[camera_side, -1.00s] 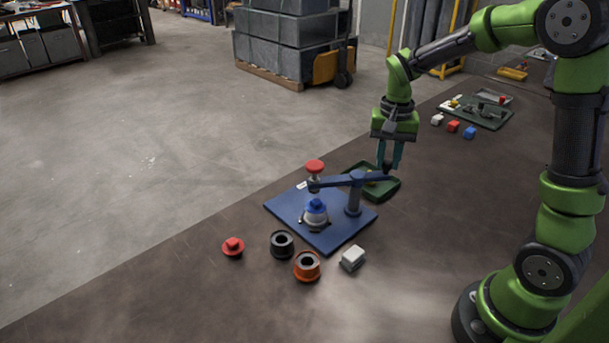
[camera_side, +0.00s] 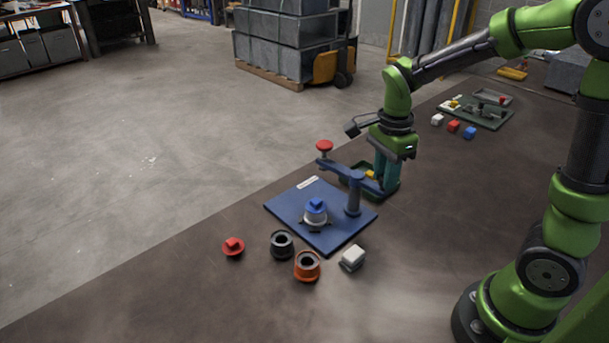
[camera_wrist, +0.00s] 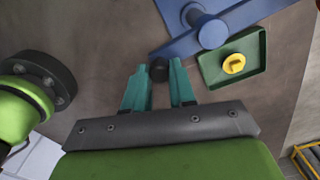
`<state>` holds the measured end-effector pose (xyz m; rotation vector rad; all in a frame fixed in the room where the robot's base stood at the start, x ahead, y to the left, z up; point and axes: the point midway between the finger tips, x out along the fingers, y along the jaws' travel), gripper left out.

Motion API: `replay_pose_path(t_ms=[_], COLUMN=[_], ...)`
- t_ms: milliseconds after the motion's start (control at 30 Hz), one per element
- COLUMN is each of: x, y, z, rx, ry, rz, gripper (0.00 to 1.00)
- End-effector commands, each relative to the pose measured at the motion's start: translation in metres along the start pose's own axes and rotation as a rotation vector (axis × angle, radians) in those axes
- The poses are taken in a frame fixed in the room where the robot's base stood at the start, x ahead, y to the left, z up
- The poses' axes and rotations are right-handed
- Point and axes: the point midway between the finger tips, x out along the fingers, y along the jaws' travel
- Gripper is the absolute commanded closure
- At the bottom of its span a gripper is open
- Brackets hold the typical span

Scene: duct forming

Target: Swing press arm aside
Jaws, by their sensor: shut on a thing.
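The blue press arm (camera_side: 340,170) sits on its post (camera_side: 353,195) on the blue base plate (camera_side: 288,209). Its red knob (camera_side: 324,147) points to the back left, off to the side of the white and blue part (camera_side: 316,212) on the plate. My gripper (camera_side: 384,188) is at the arm's other end, low beside the post. In the wrist view, my teal fingers (camera_wrist: 160,75) are shut around the dark end piece (camera_wrist: 159,70) of the blue arm (camera_wrist: 185,46).
A green tray (camera_side: 393,189) with a yellow piece lies behind the plate, close to my gripper; it also shows in the wrist view (camera_wrist: 258,73).

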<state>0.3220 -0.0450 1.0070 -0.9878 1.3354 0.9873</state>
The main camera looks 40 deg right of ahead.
Motion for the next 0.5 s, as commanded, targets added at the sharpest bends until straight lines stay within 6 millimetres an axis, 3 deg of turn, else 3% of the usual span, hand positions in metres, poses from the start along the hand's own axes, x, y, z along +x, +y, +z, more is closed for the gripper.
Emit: replay_pose_path(t_ms=[500], x=[-0.001], y=[0.004], z=[0.026], rx=[0.394], ry=[-0.001], rz=[0.0], gripper=[1.0])
